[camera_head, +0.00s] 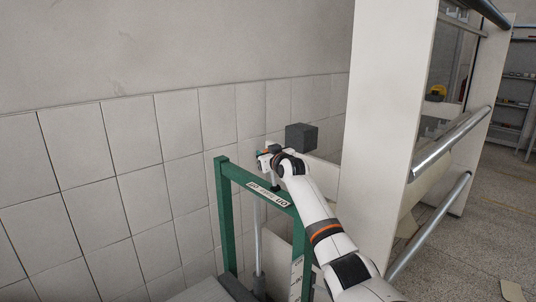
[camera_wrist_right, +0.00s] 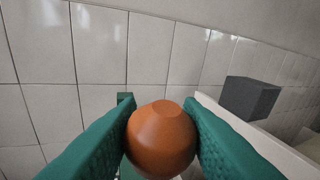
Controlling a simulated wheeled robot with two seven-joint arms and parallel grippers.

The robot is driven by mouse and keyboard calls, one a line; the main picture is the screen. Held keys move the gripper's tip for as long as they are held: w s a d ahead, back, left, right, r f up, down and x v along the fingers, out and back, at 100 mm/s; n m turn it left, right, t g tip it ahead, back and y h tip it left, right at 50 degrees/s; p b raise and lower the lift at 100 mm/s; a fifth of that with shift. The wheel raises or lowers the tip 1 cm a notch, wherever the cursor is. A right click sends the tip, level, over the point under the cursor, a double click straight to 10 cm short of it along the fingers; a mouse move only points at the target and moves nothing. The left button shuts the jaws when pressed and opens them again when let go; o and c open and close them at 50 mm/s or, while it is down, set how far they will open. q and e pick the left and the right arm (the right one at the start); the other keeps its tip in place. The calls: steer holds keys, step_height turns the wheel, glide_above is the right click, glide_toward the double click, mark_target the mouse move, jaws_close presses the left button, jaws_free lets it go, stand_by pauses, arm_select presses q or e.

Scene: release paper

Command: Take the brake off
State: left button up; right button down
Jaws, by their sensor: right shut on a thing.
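An orange-brown round knob (camera_wrist_right: 160,138) sits between the green finger pads of my right gripper (camera_wrist_right: 161,112) in the right wrist view. Both pads touch its sides, so the gripper is shut on it. In the head view my right gripper (camera_head: 268,158) is at the top of a grey upright rod (camera_head: 258,240), just above the green frame (camera_head: 225,215). The knob is mostly hidden by the gripper there. The frame carries a white label with dark print on its top bar. My left gripper is not in view.
A dark grey block (camera_head: 301,137) stands just behind and right of my right gripper; it also shows in the wrist view (camera_wrist_right: 249,98). A tall white panel (camera_head: 385,100) with metal rails (camera_head: 450,145) is to the right. A tiled wall (camera_head: 140,180) is behind.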

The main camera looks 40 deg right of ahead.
steer(key=shift+w+a+f, duration=0.1)
steer(key=shift+a+f, duration=0.2)
steer(key=shift+f, duration=0.35)
steer(key=c, duration=1.1)
jaws_free()
steer(key=shift+c, duration=0.2)
steer(key=shift+o, duration=0.5)
steer(key=shift+w+a, duration=0.1)
steer(key=shift+w, duration=0.1)
steer(key=shift+w+r, duration=0.1)
steer(key=shift+w, duration=0.05)
steer(key=shift+s+r, duration=0.2)
steer(key=shift+s, duration=0.25)
steer(key=b+v, duration=0.3)
steer(key=v, duration=0.8)
steer(key=shift+s, duration=0.15)
